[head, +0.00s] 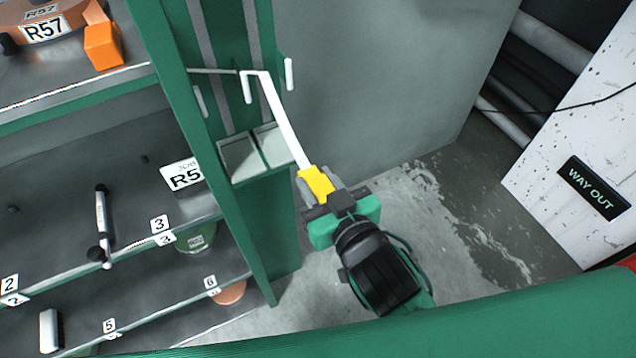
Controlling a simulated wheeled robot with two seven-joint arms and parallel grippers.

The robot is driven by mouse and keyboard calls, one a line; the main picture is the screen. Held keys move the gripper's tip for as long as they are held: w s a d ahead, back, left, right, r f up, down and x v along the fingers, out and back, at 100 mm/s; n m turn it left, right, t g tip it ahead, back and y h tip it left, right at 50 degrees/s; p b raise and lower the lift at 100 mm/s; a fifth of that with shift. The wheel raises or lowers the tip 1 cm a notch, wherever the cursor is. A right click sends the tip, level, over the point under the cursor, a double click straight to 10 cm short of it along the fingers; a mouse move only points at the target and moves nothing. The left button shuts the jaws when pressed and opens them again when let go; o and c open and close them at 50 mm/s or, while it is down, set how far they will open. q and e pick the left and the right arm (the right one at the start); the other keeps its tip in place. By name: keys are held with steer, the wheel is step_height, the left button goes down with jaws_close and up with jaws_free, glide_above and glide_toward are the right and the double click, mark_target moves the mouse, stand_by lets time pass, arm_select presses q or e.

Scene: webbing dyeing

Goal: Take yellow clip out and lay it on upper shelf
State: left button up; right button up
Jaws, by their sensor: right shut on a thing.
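The yellow clip (316,182) is between the fingers of my right gripper (322,192), which is shut on it, right of the green rack post. A long white bar (285,120) runs from the clip up to a bent end near the post; I cannot tell whether it is joined to the clip. My gripper's fingers hide part of the clip. The upper shelf (70,90) is at the top left, with a metal front edge. My left gripper is not in view.
A orange-brown R57 item and an orange block (103,46) stand on the upper shelf. A numbered shelf (60,165) below holds a black-and-white tool (101,222) and an R5-labelled card (183,175). The green post (180,90) stands between shelves and gripper. White pegs and small bins (241,158) sit beside it.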

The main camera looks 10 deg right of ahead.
steer(key=shift+w+a, duration=0.1)
steer(key=shift+w, duration=0.2)
steer(key=p+x, duration=0.3)
steer(key=x, duration=0.3)
steer(key=p+x, duration=0.3)
steer(key=x, duration=0.3)
steer(key=p+x, duration=0.3)
steer(key=x, duration=0.3)
steer(key=shift+w+a+r, duration=0.1)
steer(key=shift+w+r, duration=0.2)
steer(key=shift+w, duration=0.1)
steer(key=shift+w+a+f, duration=0.15)
steer(key=shift+w, duration=0.2)
steer(key=shift+r+t+b, duration=0.6)
steer(key=shift+r+b, duration=0.25)
steer(key=shift+b, duration=0.05)
step_height(320, 180, up, 12)
steer(key=t+y, duration=0.1)
steer(key=t, duration=0.2)
steer(key=s+d+f+b, duration=0.3)
steer(key=s+f, duration=0.2)
steer(key=s, duration=0.3)
steer(key=shift+s+f, duration=0.15)
steer(key=shift+f, duration=0.05)
